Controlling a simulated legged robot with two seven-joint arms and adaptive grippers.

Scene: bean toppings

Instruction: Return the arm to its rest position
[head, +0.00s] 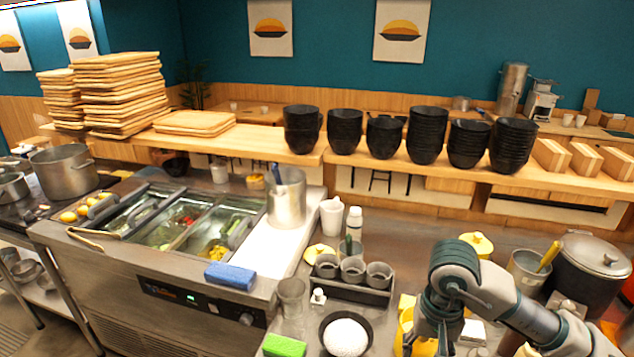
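My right arm comes in from the lower right, a grey and dark green arm bent at the elbow. Its gripper (432,342) points down near the bottom edge, over yellow items on the counter. The fingertips are partly cut off and crowded by what lies behind them, so I cannot tell whether it is open or shut, or whether it holds anything. My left arm and gripper are out of view.
A black bowl (324,322) with a white mound stands left of the gripper. A cup rack (352,291), a steel pot (286,198) and a lidded dark pot (591,270) stand around. A blue sponge (230,276) lies on the topping station's edge. Black bowl stacks (425,135) line the shelf.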

